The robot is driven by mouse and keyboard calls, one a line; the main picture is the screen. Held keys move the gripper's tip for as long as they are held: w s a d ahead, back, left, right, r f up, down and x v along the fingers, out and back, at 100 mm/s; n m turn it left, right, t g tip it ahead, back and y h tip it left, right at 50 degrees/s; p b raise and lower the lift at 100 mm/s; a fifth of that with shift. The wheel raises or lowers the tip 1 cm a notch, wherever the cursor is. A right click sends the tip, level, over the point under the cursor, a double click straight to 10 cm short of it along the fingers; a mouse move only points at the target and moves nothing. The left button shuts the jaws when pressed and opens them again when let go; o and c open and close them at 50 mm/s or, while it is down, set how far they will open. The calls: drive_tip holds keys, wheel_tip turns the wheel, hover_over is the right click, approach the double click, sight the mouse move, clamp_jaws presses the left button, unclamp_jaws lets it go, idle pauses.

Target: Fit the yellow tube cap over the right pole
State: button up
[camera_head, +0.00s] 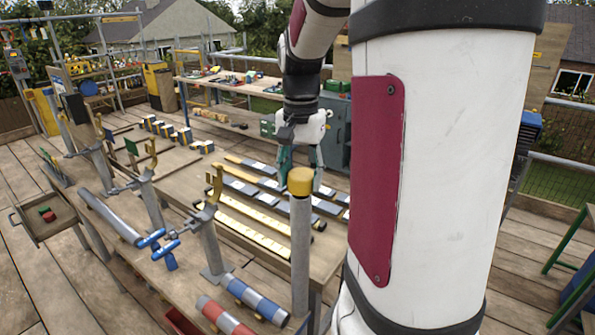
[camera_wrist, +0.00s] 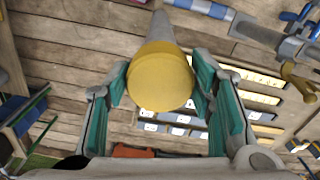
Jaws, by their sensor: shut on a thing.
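The yellow tube cap (camera_head: 300,181) sits at the top end of a grey upright pole (camera_head: 300,255) in the head view. In the wrist view the cap (camera_wrist: 160,78) lies between the green finger pads, with the grey pole (camera_wrist: 160,30) running away behind it. My gripper (camera_head: 299,165) points down over the pole and is shut on the cap. The cap appears in line with the pole, and its lower rim meets the pole in the picture. How deep the pole goes into the cap is hidden.
A workbench (camera_head: 170,195) carries rows of dark and yellow strips. A blue-banded tube (camera_head: 255,300) and a red-banded tube (camera_head: 222,316) lie near the pole's foot. A second table (camera_head: 225,88) stands behind.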

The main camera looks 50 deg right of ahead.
sight(300, 192)
drive_tip(key=shift+f+b, duration=0.55)
drive_tip(key=shift+f, duration=1.45)
drive_tip(key=shift+f, duration=0.1)
drive_tip(key=o, duration=0.9)
drive_tip(key=shift+o, duration=0.2)
wheel_tip(300, 192, up, 12)
drive_tip(key=shift+r, duration=0.1)
